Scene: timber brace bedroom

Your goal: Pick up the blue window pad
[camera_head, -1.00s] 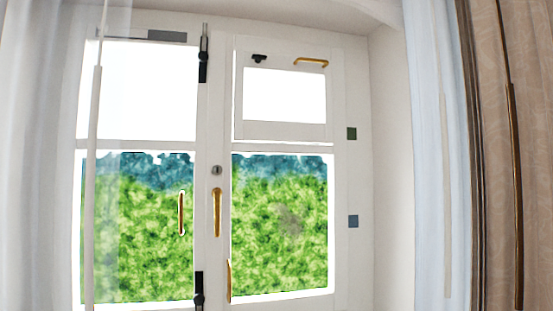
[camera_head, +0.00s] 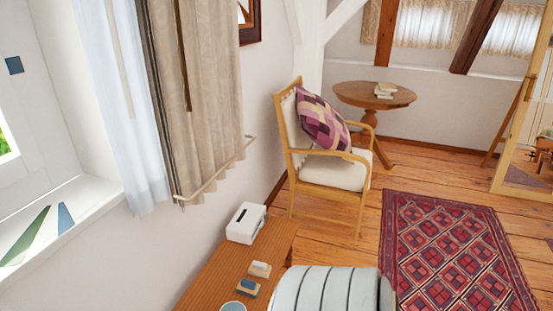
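A small dark blue square (camera_head: 14,65) is on the white window frame at the far left. On the window sill (camera_head: 88,207) a flat blue piece (camera_head: 64,218) lies beside a long green one (camera_head: 28,238). A small block with a blue part (camera_head: 248,287) sits on the wooden table (camera_head: 212,280), close to a similar block with a white top (camera_head: 260,269). I cannot tell for certain which of the blue things is the window pad. Neither of my grippers is in view.
A white box (camera_head: 246,222) stands on the table, with a pale blue round thing (camera_head: 233,307) at its near end. A pale banded rounded form (camera_head: 330,290) covers the bottom middle. An armchair (camera_head: 335,172), patterned rug (camera_head: 450,250) and round table (camera_head: 375,95) stand beyond. Floor shows around the rug.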

